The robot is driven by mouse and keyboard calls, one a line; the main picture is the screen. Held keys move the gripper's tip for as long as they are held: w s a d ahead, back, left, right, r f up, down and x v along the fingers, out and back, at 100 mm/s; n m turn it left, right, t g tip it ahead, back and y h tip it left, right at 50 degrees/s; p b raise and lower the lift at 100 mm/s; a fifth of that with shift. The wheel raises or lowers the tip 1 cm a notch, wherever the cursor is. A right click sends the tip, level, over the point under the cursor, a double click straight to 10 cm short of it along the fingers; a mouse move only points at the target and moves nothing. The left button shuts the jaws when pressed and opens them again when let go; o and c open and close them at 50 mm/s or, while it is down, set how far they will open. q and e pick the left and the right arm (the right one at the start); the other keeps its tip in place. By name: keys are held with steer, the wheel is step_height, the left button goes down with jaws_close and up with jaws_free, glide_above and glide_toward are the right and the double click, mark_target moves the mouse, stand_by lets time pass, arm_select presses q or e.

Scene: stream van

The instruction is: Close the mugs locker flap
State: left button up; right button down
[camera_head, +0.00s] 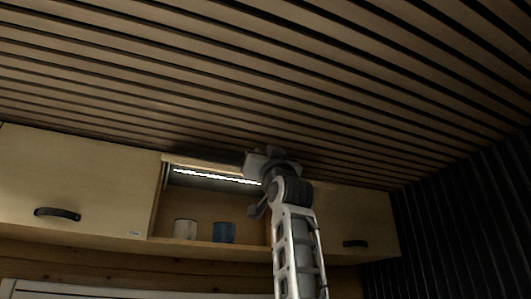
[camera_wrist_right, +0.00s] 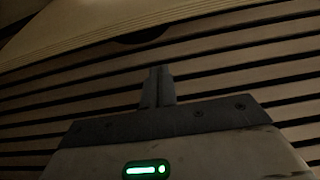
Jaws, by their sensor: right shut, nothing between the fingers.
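The mugs locker (camera_head: 158,205) is open in the middle of the wall cabinets. A white mug (camera_head: 185,229) and a blue mug (camera_head: 224,232) stand inside under a bright light strip. Its flap is raised near the ceiling, and little of it shows in the head view. In the right wrist view a pale wooden panel, seemingly the flap (camera_wrist_right: 75,25), crosses the top left with a dark handle (camera_wrist_right: 142,34). My right gripper (camera_head: 254,163) is up by the locker's upper right. Its fingers (camera_wrist_right: 158,84) are shut and empty, apart from the panel in the wrist view. My left gripper is out of view.
A shut cabinet door with a dark handle (camera_head: 57,214) is at the left. Another shut door (camera_head: 350,225) is right of the locker, partly behind my arm. The slatted ceiling (camera_head: 260,70) is close above my gripper. A dark ribbed wall (camera_head: 460,220) bounds the right.

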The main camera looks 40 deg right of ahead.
steer(key=a+p+x, duration=0.1)
steer(key=p+x, duration=0.1)
steer(key=x, duration=0.2)
steer(key=shift+w+d+f, duration=0.2)
steer(key=shift+w+f, duration=0.05)
steer(key=shift+f, duration=0.4)
steer(key=shift+w+d+f, duration=0.25)
steer(key=shift+f, duration=0.4)
steer(key=shift+w+d+f, duration=0.2)
steer(key=shift+w+f, duration=0.05)
steer(key=shift+f, duration=0.35)
